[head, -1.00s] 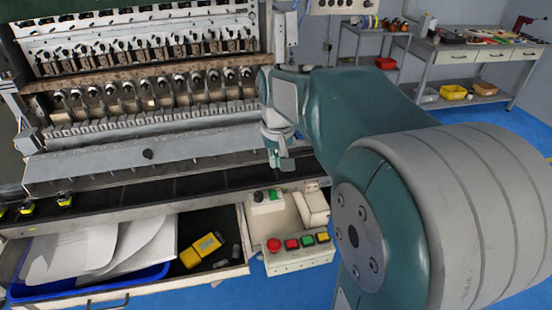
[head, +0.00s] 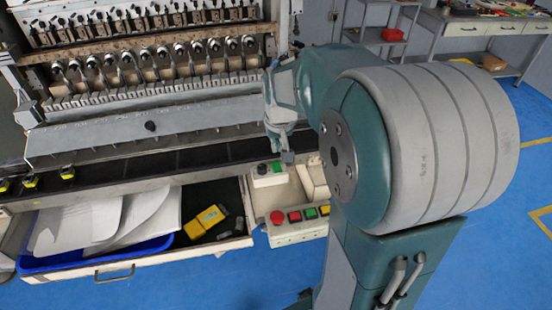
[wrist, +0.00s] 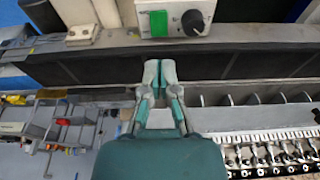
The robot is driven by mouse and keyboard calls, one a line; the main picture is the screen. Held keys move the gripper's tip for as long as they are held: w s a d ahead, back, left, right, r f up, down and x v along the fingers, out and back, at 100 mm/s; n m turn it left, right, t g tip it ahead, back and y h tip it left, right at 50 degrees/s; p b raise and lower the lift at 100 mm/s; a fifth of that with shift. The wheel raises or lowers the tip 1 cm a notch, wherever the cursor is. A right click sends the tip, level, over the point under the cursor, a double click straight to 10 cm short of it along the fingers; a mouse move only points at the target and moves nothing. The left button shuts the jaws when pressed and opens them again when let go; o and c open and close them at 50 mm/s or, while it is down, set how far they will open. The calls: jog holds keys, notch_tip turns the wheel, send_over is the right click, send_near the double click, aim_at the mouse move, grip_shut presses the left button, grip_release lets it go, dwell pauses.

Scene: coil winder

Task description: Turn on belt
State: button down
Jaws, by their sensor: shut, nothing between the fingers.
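The dark belt (head: 150,168) runs along the front of the coil winder; it also shows in the wrist view (wrist: 90,70). A small light control box (head: 270,182) stands at the belt's near edge, with a black knob (head: 262,169) and a green button (head: 277,167). In the wrist view the green button (wrist: 158,24) and the knob (wrist: 193,22) are at the top. My gripper (head: 287,157) is shut and empty, with its fingertips just behind and right of the box in the picture. In the wrist view my gripper (wrist: 160,68) is over the belt, apart from the box.
A second panel (head: 296,227) with a red stop button (head: 277,217) and several coloured buttons sits nearer. The coil winder (head: 150,75) rises behind the belt. Blue floor is free at the right.

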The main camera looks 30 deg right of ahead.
aim_at(277, 169)
jog(key=x, duration=0.6)
jog(key=shift+f, duration=0.3)
jog(key=shift+w+d+f, duration=0.1)
jog(key=shift+f+g, duration=0.15)
jog(key=shift+g, duration=0.25)
jog(key=shift+s+a, duration=0.25)
jog(key=shift+s, duration=0.55)
jog(key=shift+r, duration=0.25)
